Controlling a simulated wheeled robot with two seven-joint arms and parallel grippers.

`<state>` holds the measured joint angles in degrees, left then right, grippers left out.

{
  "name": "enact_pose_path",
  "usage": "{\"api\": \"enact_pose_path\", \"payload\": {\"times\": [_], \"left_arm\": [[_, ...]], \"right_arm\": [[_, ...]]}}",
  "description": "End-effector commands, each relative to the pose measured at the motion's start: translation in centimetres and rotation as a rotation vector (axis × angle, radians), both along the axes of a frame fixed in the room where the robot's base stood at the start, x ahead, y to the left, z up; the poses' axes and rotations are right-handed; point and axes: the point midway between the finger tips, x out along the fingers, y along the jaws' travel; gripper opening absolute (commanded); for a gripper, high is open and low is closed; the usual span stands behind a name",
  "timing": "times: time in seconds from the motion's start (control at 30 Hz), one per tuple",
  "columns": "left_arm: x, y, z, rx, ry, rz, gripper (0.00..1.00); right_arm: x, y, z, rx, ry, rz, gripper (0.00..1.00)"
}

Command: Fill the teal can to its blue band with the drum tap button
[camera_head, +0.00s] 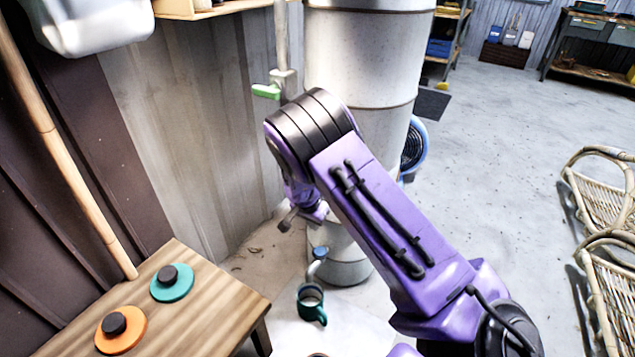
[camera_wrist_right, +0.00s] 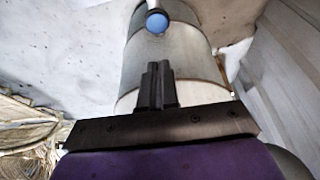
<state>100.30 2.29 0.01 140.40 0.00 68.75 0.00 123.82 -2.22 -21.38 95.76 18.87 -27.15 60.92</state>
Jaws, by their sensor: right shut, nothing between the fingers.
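The teal can (camera_head: 311,304) stands upright on the floor below the spout of the pale metal drum (camera_head: 345,256), its handle toward the lower right. Its blue band and the level inside cannot be made out. The blue tap button (camera_head: 320,252) sits above the spout, low on the drum's front. It also shows in the right wrist view (camera_wrist_right: 157,21), ahead of the fingers. My right gripper (camera_head: 287,221) is shut and empty, up and left of the button and apart from it. Its closed fingers (camera_wrist_right: 155,72) point toward the drum. My left gripper is not in view.
A wooden table (camera_head: 215,307) at the lower left carries a teal disc (camera_head: 172,287) and an orange disc (camera_head: 121,335) with dark knobs. A green-handled valve (camera_head: 267,91) is on a pipe beside the drum. Rattan chairs (camera_head: 600,200) stand right; floor between is clear.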

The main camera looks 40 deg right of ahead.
Motion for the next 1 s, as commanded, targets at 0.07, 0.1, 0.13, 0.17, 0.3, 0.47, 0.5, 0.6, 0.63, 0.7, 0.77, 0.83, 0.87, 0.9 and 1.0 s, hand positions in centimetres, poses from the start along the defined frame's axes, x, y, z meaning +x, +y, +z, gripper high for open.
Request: {"api": "enact_pose_path", "payload": {"times": [0.07, 0.1, 0.13, 0.17, 0.3, 0.47, 0.5, 0.6, 0.63, 0.7, 0.77, 0.83, 0.87, 0.9, 1.0], "left_arm": [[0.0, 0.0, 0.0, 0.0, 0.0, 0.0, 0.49], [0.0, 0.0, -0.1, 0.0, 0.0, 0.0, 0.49], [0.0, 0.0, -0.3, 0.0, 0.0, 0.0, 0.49], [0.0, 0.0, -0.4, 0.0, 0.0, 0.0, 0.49], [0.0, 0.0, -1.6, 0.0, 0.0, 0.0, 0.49], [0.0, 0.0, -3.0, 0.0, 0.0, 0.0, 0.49], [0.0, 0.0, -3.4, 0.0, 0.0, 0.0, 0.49], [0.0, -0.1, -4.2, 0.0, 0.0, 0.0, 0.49], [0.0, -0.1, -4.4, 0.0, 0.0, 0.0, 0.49], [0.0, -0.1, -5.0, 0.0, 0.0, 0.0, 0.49], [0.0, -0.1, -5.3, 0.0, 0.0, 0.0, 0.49], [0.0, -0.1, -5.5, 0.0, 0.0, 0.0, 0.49], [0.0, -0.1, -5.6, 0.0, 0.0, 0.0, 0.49], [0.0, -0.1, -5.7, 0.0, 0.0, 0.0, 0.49], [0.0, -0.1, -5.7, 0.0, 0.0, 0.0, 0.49]], "right_arm": [[-0.1, 0.0, -0.1, 0.001, 0.001, 0.001, 0.0], [-0.1, -0.1, -0.4, 0.001, 0.001, 0.001, 0.0], [-0.1, -0.2, -0.6, 0.002, 0.002, 0.001, 0.0], [-0.1, -0.3, -1.0, 0.002, 0.002, 0.001, 0.0], [0.1, -0.9, -3.5, 0.001, 0.003, 0.001, 0.0], [0.4, -1.9, -7.0, 0.002, 0.002, 0.001, 0.0], [0.4, -2.2, -7.9, 0.002, 0.003, -0.001, 0.0], [0.6, -2.7, -9.9, 0.003, 0.002, 0.001, 0.0], [0.7, -2.9, -10.5, 0.002, 0.002, 0.001, 0.0], [0.7, -2.8, -11.7, 0.002, 0.003, 0.004, 0.0], [0.7, -2.8, -12.5, 0.002, 0.002, 0.004, 0.0], [0.7, -2.8, -13.2, 0.002, 0.002, 0.004, 0.0], [0.7, -2.8, -13.4, 0.002, 0.001, 0.004, 0.0], [0.7, -2.8, -13.6, 0.002, 0.001, 0.004, 0.0], [0.7, -2.8, -13.8, 0.002, 0.0, 0.003, 0.0]]}}
